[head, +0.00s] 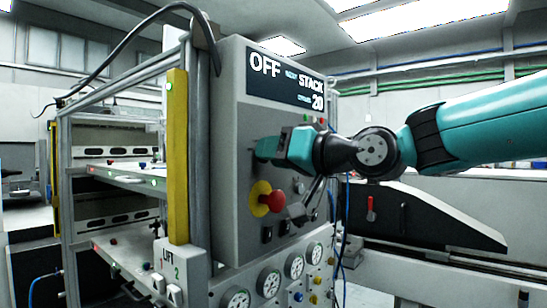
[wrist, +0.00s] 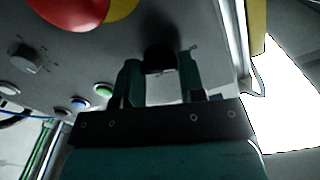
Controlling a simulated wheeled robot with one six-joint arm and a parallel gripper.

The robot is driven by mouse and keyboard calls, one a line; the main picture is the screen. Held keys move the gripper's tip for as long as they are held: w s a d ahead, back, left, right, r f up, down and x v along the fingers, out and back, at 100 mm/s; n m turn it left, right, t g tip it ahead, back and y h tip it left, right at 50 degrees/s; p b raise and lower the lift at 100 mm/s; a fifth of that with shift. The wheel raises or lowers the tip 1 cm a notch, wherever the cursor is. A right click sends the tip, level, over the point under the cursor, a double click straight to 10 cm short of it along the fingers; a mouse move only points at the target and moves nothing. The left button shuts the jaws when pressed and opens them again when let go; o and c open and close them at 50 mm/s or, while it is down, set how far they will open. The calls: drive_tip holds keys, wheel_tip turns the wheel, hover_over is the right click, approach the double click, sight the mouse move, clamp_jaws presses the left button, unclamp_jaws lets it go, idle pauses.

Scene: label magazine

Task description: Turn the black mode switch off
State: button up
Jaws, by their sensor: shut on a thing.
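The black mode switch (wrist: 160,54) is a dark round knob on the grey panel (wrist: 215,45), seen in the wrist view between my fingertips. My gripper (wrist: 159,72) is shut on it, one finger on each side. In the head view my gripper (head: 262,148) reaches the panel face from the right, below the display, and hides the switch. The display (head: 287,80) reads OFF, STACK and 20. The switch's pointer direction cannot be made out.
A red mushroom button on a yellow base (head: 270,200) sticks out just below my gripper. The wrist view shows a grey knob (wrist: 28,58), a green button (wrist: 103,90) and a blue button (wrist: 80,103). Several round gauges (head: 269,281) line the lower panel. A yellow post (head: 177,158) stands left.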

drive_tip(key=shift+f, duration=0.15)
drive_tip(key=o, duration=0.9)
drive_tip(key=shift+d, duration=0.1)
drive_tip(key=shift+b+v, duration=1.6)
drive_tip(key=shift+v, duration=7.05)
